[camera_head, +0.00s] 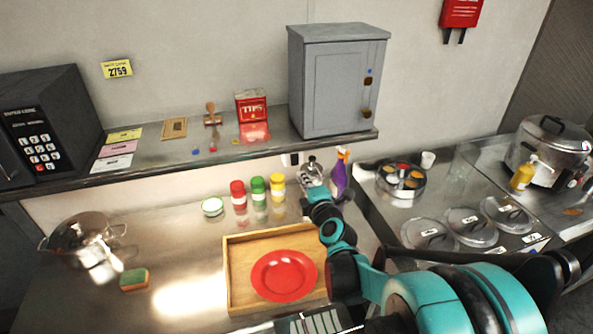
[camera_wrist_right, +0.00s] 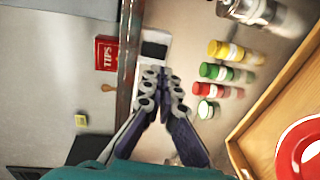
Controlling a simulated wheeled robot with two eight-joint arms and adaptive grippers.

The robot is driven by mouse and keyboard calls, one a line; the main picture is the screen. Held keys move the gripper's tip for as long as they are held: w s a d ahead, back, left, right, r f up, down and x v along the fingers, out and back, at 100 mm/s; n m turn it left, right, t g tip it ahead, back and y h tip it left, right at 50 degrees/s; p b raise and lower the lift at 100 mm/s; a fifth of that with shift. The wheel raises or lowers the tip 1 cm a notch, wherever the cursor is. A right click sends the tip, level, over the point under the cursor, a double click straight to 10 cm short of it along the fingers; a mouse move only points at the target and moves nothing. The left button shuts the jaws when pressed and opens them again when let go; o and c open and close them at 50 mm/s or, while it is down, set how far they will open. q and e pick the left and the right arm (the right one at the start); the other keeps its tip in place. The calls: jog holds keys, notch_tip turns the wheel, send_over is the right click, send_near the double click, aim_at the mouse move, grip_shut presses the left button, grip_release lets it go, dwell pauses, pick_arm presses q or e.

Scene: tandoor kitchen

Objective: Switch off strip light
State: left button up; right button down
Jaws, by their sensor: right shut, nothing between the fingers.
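A white wall plate with a dark switch (camera_head: 291,159) sits on the wall just under the shelf in the head view. In the right wrist view the switch plate (camera_wrist_right: 154,46) lies just beyond my fingertips. The strip light itself is not in view. My right gripper (camera_head: 311,181) reaches from the lower right towards the wall, close to the plate. In the right wrist view my right gripper (camera_wrist_right: 163,82) is shut and empty, its fingertips overlapping the lower edge of the plate. I cannot tell whether they touch it. My left gripper is out of view.
The steel shelf (camera_head: 205,160) runs above the plate and holds a grey cabinet (camera_head: 335,85). Several jars, among them a red one (camera_head: 238,193), stand below. A purple spray bottle (camera_head: 339,175) stands right of the gripper. A wooden tray (camera_head: 238,270) holds a red plate (camera_head: 284,275).

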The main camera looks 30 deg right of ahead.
aim_at(293, 164)
jog(key=x, duration=0.7)
jog(key=shift+w+f+b, duration=0.25)
jog(key=shift+b, duration=0.4)
jog(key=shift+r, duration=0.1)
